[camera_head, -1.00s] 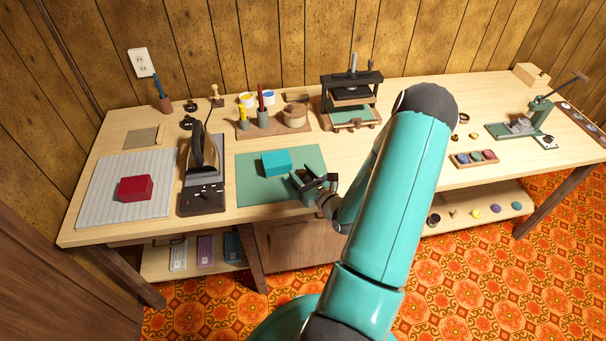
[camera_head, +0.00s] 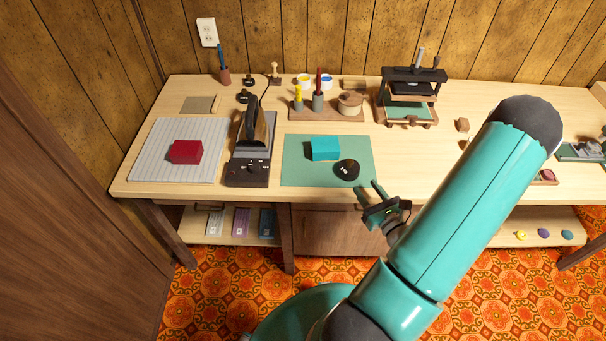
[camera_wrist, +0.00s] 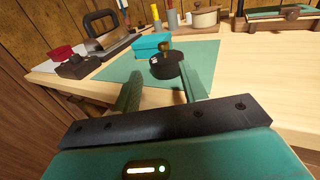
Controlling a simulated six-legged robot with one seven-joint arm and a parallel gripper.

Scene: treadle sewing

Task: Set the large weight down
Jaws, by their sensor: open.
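The large weight (camera_head: 347,170) is a round black piece with a small brass-coloured knob. It sits upright on the green mat (camera_head: 300,175), near the mat's front right part, in front of the teal block (camera_head: 324,148). In the wrist view the weight (camera_wrist: 167,67) shows just beyond my fingertips, on the mat (camera_wrist: 204,60), beside the teal block (camera_wrist: 151,43). My gripper (camera_head: 370,189) is open and empty. It is at the table's front edge, to the right of and nearer than the weight, apart from it.
A red block (camera_head: 186,152) lies on a grey ribbed pad (camera_head: 140,160) at the left. An iron-like press (camera_head: 250,150) stands between that pad and the mat. A wooden holder (camera_head: 335,115) and a screw press (camera_head: 412,95) stand behind.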

